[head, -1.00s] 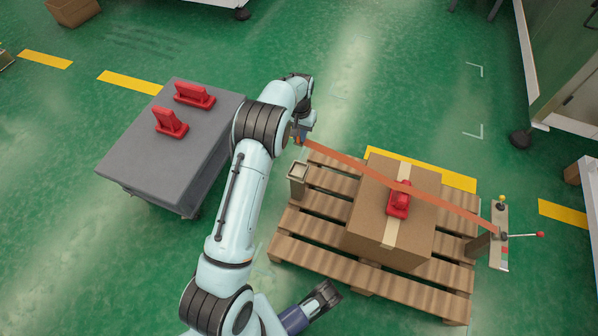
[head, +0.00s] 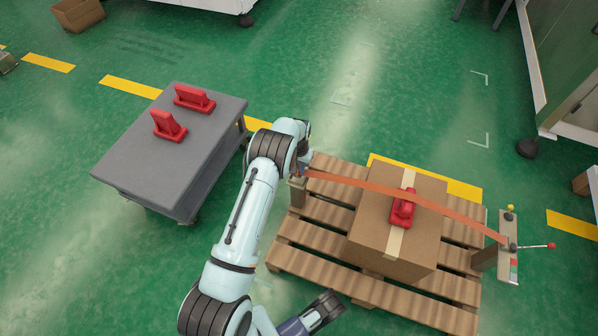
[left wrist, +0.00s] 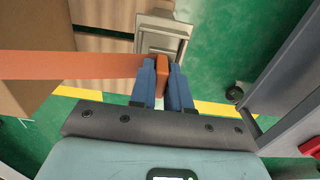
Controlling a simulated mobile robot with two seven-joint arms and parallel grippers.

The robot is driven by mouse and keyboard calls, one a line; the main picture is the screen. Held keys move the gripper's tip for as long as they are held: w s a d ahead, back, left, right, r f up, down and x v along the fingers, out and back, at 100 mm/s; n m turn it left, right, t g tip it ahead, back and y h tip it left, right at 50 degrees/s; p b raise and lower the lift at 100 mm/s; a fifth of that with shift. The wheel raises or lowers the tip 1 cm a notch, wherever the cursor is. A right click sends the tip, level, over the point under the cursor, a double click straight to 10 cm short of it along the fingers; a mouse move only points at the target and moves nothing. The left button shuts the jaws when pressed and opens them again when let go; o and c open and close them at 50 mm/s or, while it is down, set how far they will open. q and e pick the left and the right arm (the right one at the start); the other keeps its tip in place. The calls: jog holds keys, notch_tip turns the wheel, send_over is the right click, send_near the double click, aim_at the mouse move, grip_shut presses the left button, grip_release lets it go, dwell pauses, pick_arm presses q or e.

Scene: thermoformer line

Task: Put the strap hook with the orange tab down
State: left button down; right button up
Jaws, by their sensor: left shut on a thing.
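My left gripper (head: 302,172) is shut on the orange tab (left wrist: 172,72) of the strap hook, which shows between the blue fingers in the left wrist view. The hook's metal part is hidden. The orange strap (head: 400,194) runs from it across the cardboard box (head: 365,230) to a lever bracket (head: 509,250) at the right. The gripper is at the top of a short post (head: 297,192) at the pallet's left side. The post's metal top (left wrist: 167,30) lies just beyond the fingertips; I cannot tell if the hook touches it. My right gripper (head: 325,304) is low in the head view.
The box stands on a wooden pallet (head: 325,210) with a red piece (head: 403,208) on top under the strap. A grey cart (head: 150,175) with two red pieces (head: 195,98) stands at the left. Green floor is open behind the pallet.

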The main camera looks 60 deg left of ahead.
pick_arm(q)
jog(key=shift+f, duration=1.4)
pick_arm(e)
jog(key=shift+s+d+f, duration=0.1)
jog(key=shift+s+f, duration=0.2)
jog(key=shift+s, duration=0.45)
pick_arm(q)
jog(key=shift+f, duration=0.1)
jog(key=c, duration=1.4)
grip_release()
notch_tip(320, 180, up, 12)
jog(key=p, duration=0.2)
jog(key=shift+p, duration=0.35)
pick_arm(e)
jog(key=w+r+t, duration=0.1)
jog(key=w+r, duration=0.2)
jog(key=w, duration=0.3)
jog(key=shift+a+r+t, duration=0.2)
jog(key=shift+a+t, duration=0.2)
jog(key=shift+w, duration=0.1)
